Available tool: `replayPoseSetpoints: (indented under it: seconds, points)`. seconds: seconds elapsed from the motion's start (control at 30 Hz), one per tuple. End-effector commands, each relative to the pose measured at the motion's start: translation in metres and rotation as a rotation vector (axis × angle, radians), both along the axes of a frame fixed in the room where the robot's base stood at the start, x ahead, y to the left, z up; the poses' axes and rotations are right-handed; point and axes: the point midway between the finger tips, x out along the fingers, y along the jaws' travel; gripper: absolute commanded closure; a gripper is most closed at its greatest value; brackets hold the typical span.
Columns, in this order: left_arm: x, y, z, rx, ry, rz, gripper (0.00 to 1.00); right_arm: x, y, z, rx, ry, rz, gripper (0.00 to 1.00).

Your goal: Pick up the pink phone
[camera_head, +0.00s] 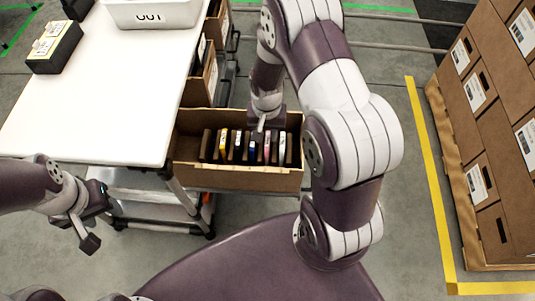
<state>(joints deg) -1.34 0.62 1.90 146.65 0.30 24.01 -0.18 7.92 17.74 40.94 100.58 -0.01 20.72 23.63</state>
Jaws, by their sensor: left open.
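An open brown carton (235,178) holds a row of several thin upright phones in different colours. The pink phone (267,148) stands in the right part of this row, between a blue phone (251,149) and a pale phone (282,149). My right gripper (262,124) points down at the carton's far side, just above and behind the pink phone's top end. Its fingers are small and partly hidden, so I cannot tell whether they touch a phone. My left gripper (88,222) is open and empty, low at the left beside the white table, away from the carton.
The white table (95,85) stands left of the carton, with a white bin (152,14) marked OUT and a black-and-yellow box (54,47) on it. More cartons (200,80) stand behind. Stacked boxes (490,110) stand at the right beyond a yellow floor line.

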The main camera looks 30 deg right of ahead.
Motion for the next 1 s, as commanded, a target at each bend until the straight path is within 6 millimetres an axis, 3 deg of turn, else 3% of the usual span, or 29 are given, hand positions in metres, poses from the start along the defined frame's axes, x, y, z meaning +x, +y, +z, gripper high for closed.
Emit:
replayPoseSetpoints:
  seconds: [0.1,0.23,0.4,0.43,0.5,0.83,1.0]
  points:
    - [0.000,0.000,-0.019,0.000,0.000,0.000,0.50,-0.002,-0.002,-0.029,0.000,0.002,0.000,0.71]
    - [0.000,0.000,-0.023,0.000,0.001,0.000,0.50,-0.001,-0.002,-0.044,0.000,0.000,0.001,0.71]
    - [0.000,0.000,-0.021,0.000,0.001,0.000,0.50,-0.001,-0.002,-0.042,-0.001,-0.001,0.001,0.71]
    - [0.000,0.000,-0.021,0.000,0.001,0.000,0.50,-0.001,-0.002,-0.042,-0.001,-0.001,0.001,0.78]
    - [0.000,0.000,-0.021,0.000,0.001,0.000,0.50,-0.001,-0.002,-0.042,0.000,0.000,0.001,1.00]
    - [0.000,0.000,-0.019,0.000,0.001,0.000,0.50,-0.001,-0.002,-0.037,0.000,-0.001,0.001,1.00]
    - [0.000,0.000,0.001,0.000,0.001,0.000,0.50,0.000,-0.002,0.002,0.000,-0.004,0.001,1.00]
